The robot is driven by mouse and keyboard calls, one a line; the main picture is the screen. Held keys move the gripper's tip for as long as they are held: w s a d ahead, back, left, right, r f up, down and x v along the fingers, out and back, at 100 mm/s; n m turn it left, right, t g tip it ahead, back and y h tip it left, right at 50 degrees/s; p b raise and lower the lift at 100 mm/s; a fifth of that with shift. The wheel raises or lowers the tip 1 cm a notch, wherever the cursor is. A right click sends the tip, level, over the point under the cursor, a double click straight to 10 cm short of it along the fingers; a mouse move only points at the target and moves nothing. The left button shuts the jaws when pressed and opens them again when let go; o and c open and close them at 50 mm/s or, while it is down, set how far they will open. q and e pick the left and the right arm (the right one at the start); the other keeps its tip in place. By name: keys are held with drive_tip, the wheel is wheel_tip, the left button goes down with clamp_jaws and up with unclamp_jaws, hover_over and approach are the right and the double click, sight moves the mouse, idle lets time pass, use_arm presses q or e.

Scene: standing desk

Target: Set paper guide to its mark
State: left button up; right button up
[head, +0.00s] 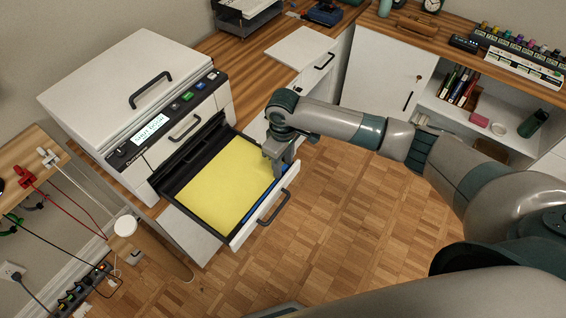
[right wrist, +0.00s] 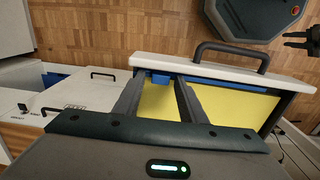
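The printer's paper drawer (head: 235,243) is pulled out, with yellow paper (head: 222,185) lying in it. The paper guide appears to be the small blue piece (right wrist: 161,79) just inside the drawer's white front in the right wrist view. Blue also shows along the drawer's front edge (head: 256,205) in the head view. My right gripper (head: 276,168) points down into the drawer's right front corner. In the right wrist view its two fingers (right wrist: 159,88) stand apart on either side of the blue piece, with gaps showing. A dark pronged shape (right wrist: 298,40), perhaps my left gripper, is at the right edge there.
The drawer's dark handle (head: 272,207) sticks out in front. The white printer body (head: 135,85) with its lid shut stands behind. A white cabinet with a shelf (head: 480,115) is at the right. Open parquet floor (head: 325,220) lies in front of the drawer.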

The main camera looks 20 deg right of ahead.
clamp_jaws()
drive_tip(key=shift+w+a, duration=0.7)
drive_tip(key=shift+w, duration=0.2)
drive_tip(key=shift+w+a, duration=0.65)
drive_tip(key=shift+w, duration=0.2)
drive_tip(key=shift+o, duration=1.2)
unclamp_jaws()
wheel_tip(320, 180, up, 18)
drive_tip(key=b, duration=0.3)
drive_tip(key=shift+f+b, duration=0.25)
drive_tip(key=shift+b, duration=0.05)
drive_tip(key=shift+s+f, duration=0.1)
